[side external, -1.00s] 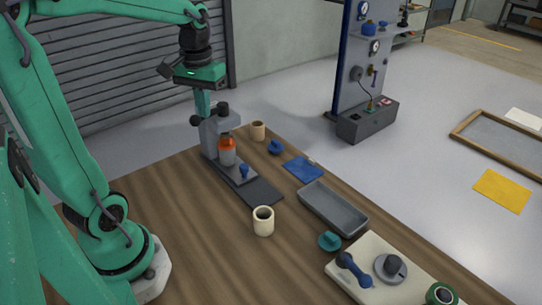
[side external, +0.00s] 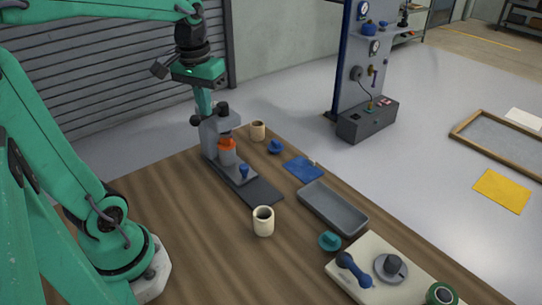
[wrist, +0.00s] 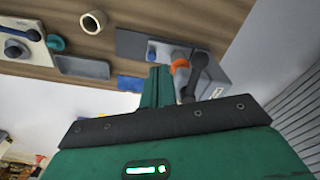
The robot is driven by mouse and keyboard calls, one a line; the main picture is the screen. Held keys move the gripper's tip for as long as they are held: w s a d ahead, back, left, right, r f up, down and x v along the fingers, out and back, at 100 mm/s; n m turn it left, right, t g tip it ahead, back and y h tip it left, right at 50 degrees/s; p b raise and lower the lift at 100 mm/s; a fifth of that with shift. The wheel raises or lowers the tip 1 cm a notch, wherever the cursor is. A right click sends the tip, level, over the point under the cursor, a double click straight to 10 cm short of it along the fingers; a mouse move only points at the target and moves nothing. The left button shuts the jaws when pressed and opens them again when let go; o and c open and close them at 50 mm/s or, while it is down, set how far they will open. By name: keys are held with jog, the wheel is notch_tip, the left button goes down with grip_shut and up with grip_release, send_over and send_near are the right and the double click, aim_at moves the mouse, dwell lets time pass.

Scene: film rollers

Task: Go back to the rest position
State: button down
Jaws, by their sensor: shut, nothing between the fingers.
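My gripper (side external: 204,112) is shut and empty. In the side external view it hangs on the left above the back of the wooden table, just behind or beside the top of a grey stand (side external: 211,135). Its exact distance from the stand is hard to judge. In the wrist view the green fingers (wrist: 156,80) are together in the middle, with the stand's dark knob and arm (wrist: 195,70) close on their right. An orange and grey bottle-like part (side external: 227,152) sits at the stand; it shows partly in the wrist view (wrist: 180,64).
The table's left front is clear. A ribbed shutter (side external: 110,75) stands behind.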

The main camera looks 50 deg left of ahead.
jog(key=s+d+m+t, duration=0.4)
jog(key=s+d+m, duration=0.1)
jog(key=d, duration=0.4)
jog(key=shift+s+d+f+t, duration=0.35)
jog(key=shift+d+f+t, duration=0.05)
